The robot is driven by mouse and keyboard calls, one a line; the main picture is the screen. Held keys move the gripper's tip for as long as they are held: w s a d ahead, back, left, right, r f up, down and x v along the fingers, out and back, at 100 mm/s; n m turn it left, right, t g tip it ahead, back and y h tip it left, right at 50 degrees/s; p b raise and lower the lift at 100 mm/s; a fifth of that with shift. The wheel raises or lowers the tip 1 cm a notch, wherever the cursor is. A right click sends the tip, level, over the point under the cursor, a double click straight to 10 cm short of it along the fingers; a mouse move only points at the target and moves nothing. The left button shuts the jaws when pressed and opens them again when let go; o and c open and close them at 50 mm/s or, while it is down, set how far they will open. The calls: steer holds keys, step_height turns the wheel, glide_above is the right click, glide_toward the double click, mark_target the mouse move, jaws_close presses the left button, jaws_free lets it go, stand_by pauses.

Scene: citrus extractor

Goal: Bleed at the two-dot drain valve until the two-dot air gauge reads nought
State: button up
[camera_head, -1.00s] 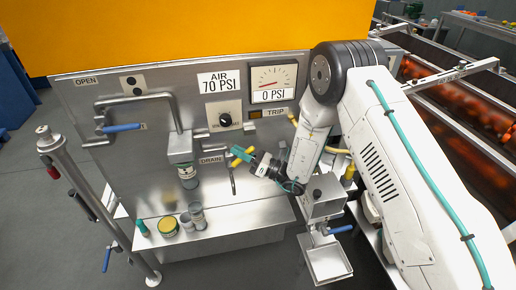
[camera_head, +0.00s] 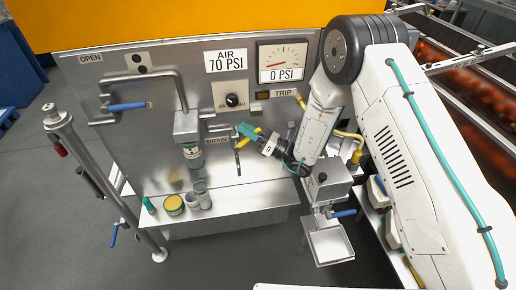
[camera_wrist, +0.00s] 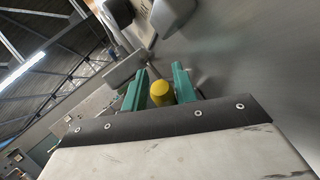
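The gauge (camera_head: 281,61) has a white face, its red needle pointing left and slightly down, over a plate that reads 0 PSI. My gripper (camera_head: 248,131) has teal fingers and is just right of this label, by a yellow handle. In the wrist view the yellow handle end (camera_wrist: 160,92) lies between the two teal fingers (camera_wrist: 160,86). It nearly fills the gap; I cannot tell whether both fingers press on it.
A blue-handled lever (camera_head: 127,106) is at the panel's left. A black knob (camera_head: 232,100) and TRIP lamp (camera_head: 262,95) are above the gripper. A steel ledge (camera_head: 235,197) below holds several small containers. A metal post (camera_head: 105,180) stands at left; a white tray (camera_head: 328,243) hangs lower right.

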step_height(320, 180, up, 2)
steer(key=shift+s+d, duration=0.1)
steer(key=o, duration=1.1)
steer(key=s+d, duration=0.2)
steer(key=s, duration=0.4)
steer(key=shift+d, duration=0.25)
steer(key=shift+s+d+r, duration=0.15)
steer(key=shift+s+d, duration=0.05)
steer(key=shift+s, duration=0.35)
steer(key=shift+s+d+r, duration=0.1)
steer(key=shift+s+d, duration=0.1)
steer(key=shift+s, duration=0.35)
steer(key=c, duration=1)
steer(key=s+d, duration=0.1)
steer(key=s, duration=0.3)
steer(key=s+d, duration=0.1)
steer(key=s, duration=0.1)
steer(key=shift+s+d+r, duration=0.25)
steer(key=shift+d+r, duration=0.1)
steer(key=shift+c, duration=0.5)
